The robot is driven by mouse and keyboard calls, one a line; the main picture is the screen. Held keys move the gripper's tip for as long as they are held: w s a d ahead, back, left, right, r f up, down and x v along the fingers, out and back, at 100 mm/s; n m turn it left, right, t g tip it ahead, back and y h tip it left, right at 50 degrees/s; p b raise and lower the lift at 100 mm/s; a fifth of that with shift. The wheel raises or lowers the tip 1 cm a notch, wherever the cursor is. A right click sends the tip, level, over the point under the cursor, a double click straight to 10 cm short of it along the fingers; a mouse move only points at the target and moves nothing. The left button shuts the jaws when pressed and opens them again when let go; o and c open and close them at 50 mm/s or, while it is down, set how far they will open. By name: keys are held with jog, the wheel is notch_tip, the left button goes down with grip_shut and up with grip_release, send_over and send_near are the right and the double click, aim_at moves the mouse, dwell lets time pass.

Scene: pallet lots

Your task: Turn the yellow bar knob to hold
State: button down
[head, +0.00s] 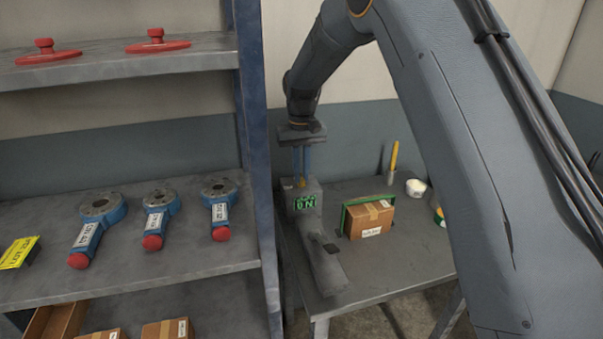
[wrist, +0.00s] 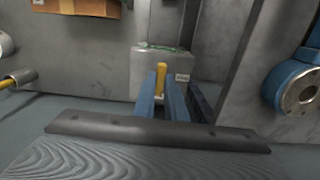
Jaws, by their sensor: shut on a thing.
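The yellow bar knob (head: 300,183) sits on top of the grey box-shaped device (head: 327,262) on the workbench. My gripper (head: 303,176) points down from above, its two blue fingers shut on the knob. In the wrist view the yellow bar (wrist: 161,78) stands between the blue fingers (wrist: 161,92), which hide its lower part.
A brown carton (head: 368,219) in a green frame, a yellow stick in a holder (head: 393,160) and a white tub (head: 416,187) stand right of the device. A blue shelf post (head: 258,150) stands close on the left, beside shelves with several blue tools.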

aim_at(301, 177)
dwell(0.4)
jog(key=c, duration=1.8)
grip_release()
jog(key=shift+r, duration=0.1)
notch_tip(301, 177, up, 8)
jog(key=shift+f+b, duration=0.15)
jog(key=shift+b, duration=0.85)
